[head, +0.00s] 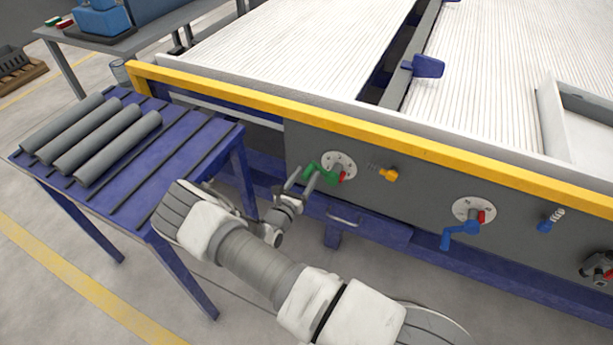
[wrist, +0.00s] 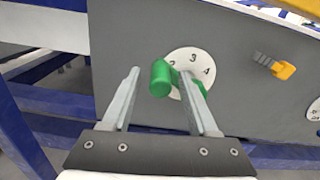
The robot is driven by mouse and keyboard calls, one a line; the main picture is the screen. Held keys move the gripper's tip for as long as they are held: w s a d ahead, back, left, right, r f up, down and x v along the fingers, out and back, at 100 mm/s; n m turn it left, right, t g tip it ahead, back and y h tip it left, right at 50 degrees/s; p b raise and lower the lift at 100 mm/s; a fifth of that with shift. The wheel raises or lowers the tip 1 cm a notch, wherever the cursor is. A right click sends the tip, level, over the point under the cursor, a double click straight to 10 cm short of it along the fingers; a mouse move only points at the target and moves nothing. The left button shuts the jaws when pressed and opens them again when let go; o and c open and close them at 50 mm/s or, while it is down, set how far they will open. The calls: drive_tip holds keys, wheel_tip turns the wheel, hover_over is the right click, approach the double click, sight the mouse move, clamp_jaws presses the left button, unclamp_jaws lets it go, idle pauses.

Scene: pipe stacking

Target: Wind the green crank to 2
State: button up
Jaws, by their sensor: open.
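The green crank (head: 322,172) sits on a round white numbered dial (head: 345,160) on the grey front panel. In the wrist view the green crank (wrist: 161,78) has its handle end toward the camera, and the dial (wrist: 201,62) shows a 3 at its top and a 4 to the right; other numbers are partly hidden by the crank and a finger. My gripper (head: 302,181) is open at the crank. In the wrist view its two fingers (wrist: 166,85) stand on either side of the green handle, with a gap at the left. A red part shows beside the crank in the head view.
A yellow knob (head: 389,174) is right of the dial. A blue crank (head: 461,233) on another dial and a blue knob (head: 545,226) are further right. A blue table (head: 190,150) with grey pipes (head: 118,146) stands at left.

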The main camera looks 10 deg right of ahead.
drive_tip(key=shift+w+d, duration=0.25)
drive_tip(key=shift+w, duration=0.05)
clamp_jaws()
idle(1.3)
